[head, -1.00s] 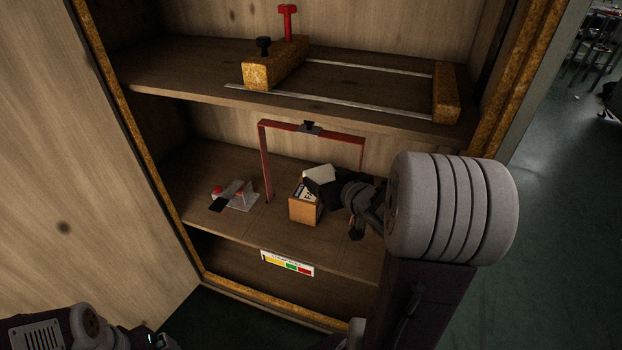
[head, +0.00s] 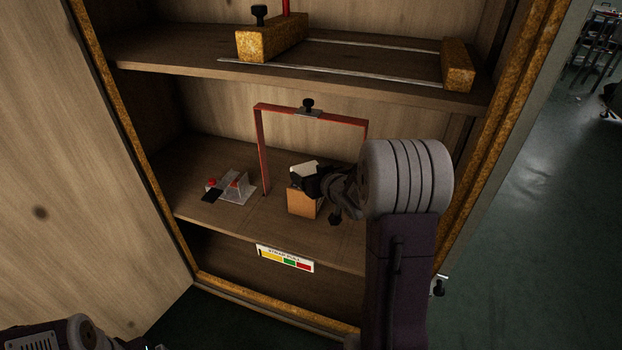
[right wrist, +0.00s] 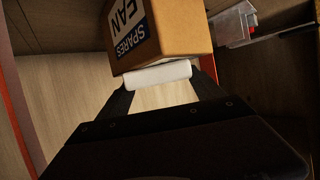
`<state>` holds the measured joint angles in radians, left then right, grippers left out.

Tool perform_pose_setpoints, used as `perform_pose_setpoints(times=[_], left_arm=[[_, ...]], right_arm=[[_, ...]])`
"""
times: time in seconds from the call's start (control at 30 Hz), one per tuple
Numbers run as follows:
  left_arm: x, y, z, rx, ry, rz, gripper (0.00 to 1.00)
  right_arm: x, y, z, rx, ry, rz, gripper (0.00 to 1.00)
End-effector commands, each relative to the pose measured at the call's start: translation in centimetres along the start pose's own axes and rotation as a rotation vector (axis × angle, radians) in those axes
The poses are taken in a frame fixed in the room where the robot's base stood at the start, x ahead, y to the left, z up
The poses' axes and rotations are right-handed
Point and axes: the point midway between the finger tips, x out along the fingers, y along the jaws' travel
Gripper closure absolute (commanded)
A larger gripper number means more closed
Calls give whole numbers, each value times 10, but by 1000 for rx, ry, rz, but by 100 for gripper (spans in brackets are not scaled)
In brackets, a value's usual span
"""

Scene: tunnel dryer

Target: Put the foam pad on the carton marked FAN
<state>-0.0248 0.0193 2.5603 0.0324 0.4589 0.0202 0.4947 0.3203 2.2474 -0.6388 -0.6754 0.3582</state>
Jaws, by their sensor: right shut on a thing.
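The white foam pad (head: 304,168) is in my right gripper (head: 306,183), just over the cardboard carton (head: 303,204) on the middle shelf. In the right wrist view the pad (right wrist: 157,76) sits between the two dark fingers of my right gripper (right wrist: 160,88), which is shut on it. The carton (right wrist: 168,28) there carries a label (right wrist: 128,25) reading SPARES FAN. The pad overlaps the carton's edge in that view; I cannot tell whether they touch. My right gripper partly hides the carton's top in the head view. Only my left arm shows at the lower left, not its jaws.
A red frame (head: 261,150) with a black knob stands around the carton's back. A clear fixture with a red button (head: 231,187) sits to its left. The upper shelf (head: 190,62) is above, and the open door (head: 60,200) is left.

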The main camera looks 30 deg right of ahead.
Motion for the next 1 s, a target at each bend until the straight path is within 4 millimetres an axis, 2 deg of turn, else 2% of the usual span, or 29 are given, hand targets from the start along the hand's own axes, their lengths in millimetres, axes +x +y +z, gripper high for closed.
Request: perform_pose_setpoints(times=[0.2,0.23,0.3,0.67,0.77,1.0], left_arm=[[1,0,0,0,1,0,0],[1,0,0,0,1,0,0],[0,0,0,0,1,0,0],[-4,0,-1,0,1,0,0],[-11,0,-1,0,1,0,0],[-40,1,-4,0,1,0,0]], right_arm=[[1,0,3,0,0,0,61],[1,0,2,0,0,0,18],[0,0,1,0,0,0,2],[-2,0,-4,-1,1,0,2],[-15,1,-6,1,1,2,2],[-74,2,-9,2,0,4,2]])
